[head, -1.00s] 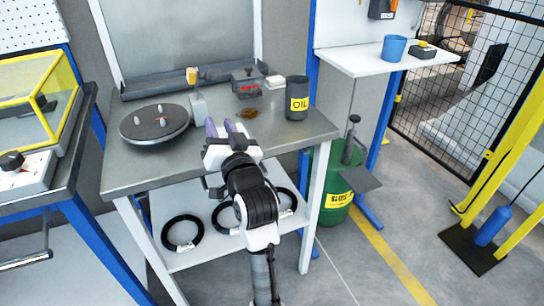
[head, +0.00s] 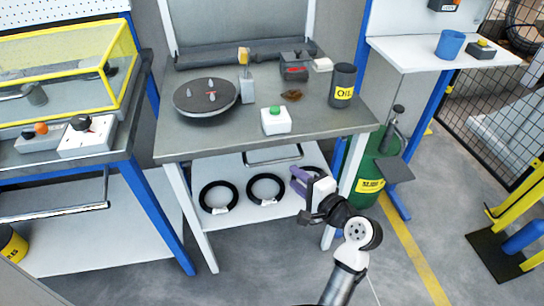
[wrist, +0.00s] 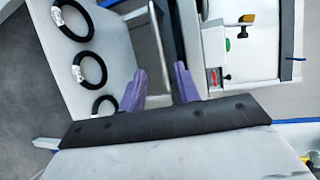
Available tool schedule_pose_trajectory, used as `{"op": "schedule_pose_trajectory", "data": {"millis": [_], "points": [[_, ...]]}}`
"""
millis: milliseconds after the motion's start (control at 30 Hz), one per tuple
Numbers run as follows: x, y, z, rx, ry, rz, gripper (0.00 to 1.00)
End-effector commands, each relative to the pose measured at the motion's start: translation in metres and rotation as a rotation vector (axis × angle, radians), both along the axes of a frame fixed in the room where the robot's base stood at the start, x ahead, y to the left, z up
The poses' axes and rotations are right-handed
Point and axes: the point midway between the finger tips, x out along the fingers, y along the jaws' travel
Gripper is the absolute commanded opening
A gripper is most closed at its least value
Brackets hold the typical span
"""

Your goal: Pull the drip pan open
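The drip pan shows as a metal bar handle (head: 272,160) under the front edge of the workbench top; the pan itself is hidden beneath the top. In the wrist view the handle (wrist: 159,40) runs lengthwise between my two purple fingers. My gripper (head: 299,182) is in front of the bench, just right of the handle and a little lower. In the wrist view my gripper (wrist: 160,84) is open, with nothing seen gripped. I cannot tell whether the fingers reach around the bar.
The workbench top (head: 185,145) carries a round turntable (head: 205,97), a green-button box (head: 276,121), an oil can (head: 342,86) and a brown stain (head: 291,95). Black coils (head: 218,197) lie on the lower shelf. A green drum (head: 372,170) stands right of the bench. Floor in front is clear.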

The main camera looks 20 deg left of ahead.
Motion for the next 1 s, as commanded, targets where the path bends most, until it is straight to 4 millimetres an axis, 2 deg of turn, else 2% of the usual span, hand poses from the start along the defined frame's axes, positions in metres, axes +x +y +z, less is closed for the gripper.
{"op": "schedule_pose_trajectory", "data": {"millis": [300, 500, 700, 1000], "points": [[0.037, 0.058, -0.01, -0.003, -0.001, 0.004, 0.32], [0.054, 0.084, -0.017, -0.003, -0.003, 0.002, 0.32], [0.062, 0.095, -0.02, -0.003, -0.003, 0.0, 0.32], [0.063, 0.097, -0.021, -0.003, -0.003, -0.001, 0.31]]}}
